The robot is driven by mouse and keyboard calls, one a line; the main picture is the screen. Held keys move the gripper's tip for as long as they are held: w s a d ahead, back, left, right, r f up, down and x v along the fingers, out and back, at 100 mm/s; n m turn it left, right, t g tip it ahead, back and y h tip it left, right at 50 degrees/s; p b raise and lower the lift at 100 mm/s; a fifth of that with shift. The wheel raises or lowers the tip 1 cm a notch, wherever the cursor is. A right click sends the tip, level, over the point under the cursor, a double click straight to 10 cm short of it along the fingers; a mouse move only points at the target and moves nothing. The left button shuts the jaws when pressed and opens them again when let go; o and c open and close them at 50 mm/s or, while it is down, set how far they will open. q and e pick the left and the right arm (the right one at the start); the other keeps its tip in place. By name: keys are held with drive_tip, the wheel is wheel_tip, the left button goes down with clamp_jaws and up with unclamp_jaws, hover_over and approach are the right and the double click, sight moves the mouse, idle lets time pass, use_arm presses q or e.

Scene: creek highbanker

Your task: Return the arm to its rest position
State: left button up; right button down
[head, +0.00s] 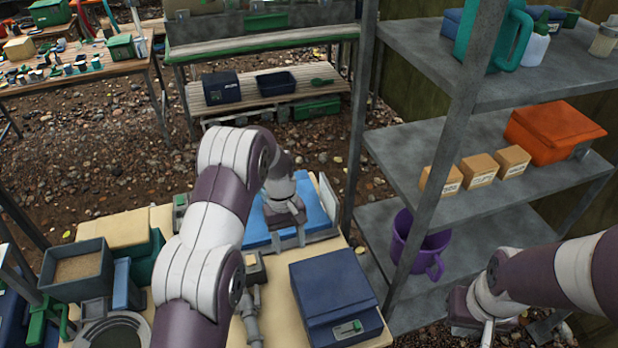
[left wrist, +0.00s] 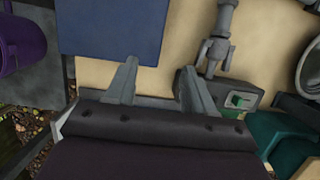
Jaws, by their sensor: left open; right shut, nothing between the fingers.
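My left arm reaches up from the bottom of the head view and bends over the work table (head: 160,215). My left gripper (head: 288,238) points down over the blue tray-like thing (head: 318,208) at the table's far side. In the left wrist view its two fingers (left wrist: 158,70) are apart with nothing between them, with the table top beyond them. My right arm comes in from the right, low in front of the shelf. My right gripper (head: 487,332) is at the bottom edge, partly cut off, shut, with nothing seen in it.
A dark blue box (head: 335,290) and grey pipe fitting (head: 250,315) lie near my left arm. A sand-filled bin (head: 78,270) stands at left. The grey shelf (head: 470,145) with its post holds a purple mug (head: 420,245), small boxes (head: 478,170) and an orange case (head: 553,135).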

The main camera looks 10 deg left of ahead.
use_arm(q)
drive_tip(key=s+r+m+t+y, duration=0.1)
drive_tip(key=s+r+m+t, duration=0.1)
drive_tip(key=s+r, duration=0.4)
drive_tip(key=s+r+m+t, duration=0.2)
drive_tip(key=s+r+m, duration=0.2)
drive_tip(key=s, duration=0.9)
wheel_tip(320, 180, up, 3)
drive_tip(key=shift+s+r+m+y, duration=0.1)
drive_tip(key=shift+s+m+y, duration=0.1)
drive_tip(key=shift+m+y, duration=0.15)
drive_tip(key=shift+s, duration=0.1)
